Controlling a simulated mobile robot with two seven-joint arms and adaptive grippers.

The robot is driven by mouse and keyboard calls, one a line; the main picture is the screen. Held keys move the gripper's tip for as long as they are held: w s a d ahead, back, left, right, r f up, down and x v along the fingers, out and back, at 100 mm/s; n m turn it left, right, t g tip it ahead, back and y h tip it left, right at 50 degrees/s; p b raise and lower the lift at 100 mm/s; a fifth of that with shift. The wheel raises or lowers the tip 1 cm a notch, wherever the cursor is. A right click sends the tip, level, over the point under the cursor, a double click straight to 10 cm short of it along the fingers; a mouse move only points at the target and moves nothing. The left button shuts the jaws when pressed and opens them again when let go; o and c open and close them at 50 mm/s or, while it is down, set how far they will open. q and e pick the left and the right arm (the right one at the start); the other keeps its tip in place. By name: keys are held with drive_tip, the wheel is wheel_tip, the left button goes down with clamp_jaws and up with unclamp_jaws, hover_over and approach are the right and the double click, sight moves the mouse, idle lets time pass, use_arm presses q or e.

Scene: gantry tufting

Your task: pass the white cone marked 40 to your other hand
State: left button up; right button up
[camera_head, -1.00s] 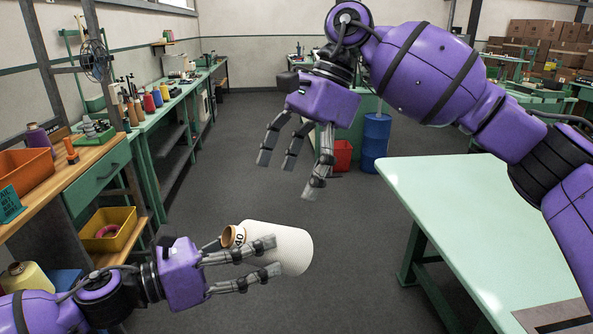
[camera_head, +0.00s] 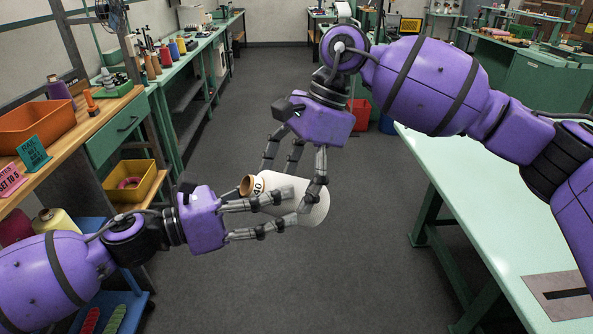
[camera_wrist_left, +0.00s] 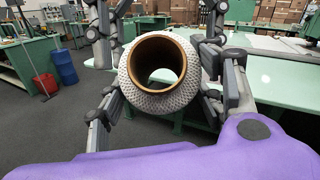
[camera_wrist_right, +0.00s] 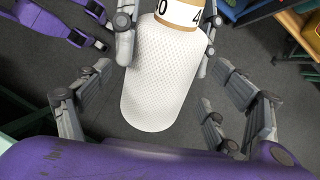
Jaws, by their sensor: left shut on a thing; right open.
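The white cone marked 40 (camera_head: 300,203) lies on its side in the head view, its brown end with the number toward the left. My left gripper (camera_head: 287,206) is shut on it, and the cone is held in the air above the floor. The left wrist view shows the cone's open brown end (camera_wrist_left: 158,64) between the fingers. My right gripper (camera_head: 294,172) is open and points down from above, its fingers around the cone. In the right wrist view the cone (camera_wrist_right: 160,82) lies between the spread right fingers; contact cannot be told.
A pale green table (camera_head: 480,205) stands at the right. A wooden bench with an orange bin (camera_head: 35,125) and a green bench with thread cones (camera_head: 165,55) run along the left. A yellow bin (camera_head: 133,182) sits on a lower shelf. The grey floor between is clear.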

use_arm(q)
drive_tip(key=shift+r, duration=0.1)
use_arm(e)
drive_tip(key=shift+c, duration=0.5)
drive_tip(key=c, duration=1.1)
use_arm(q)
drive_tip(key=o, duration=1.7)
use_arm(e)
drive_tip(key=shift+c, duration=1.2)
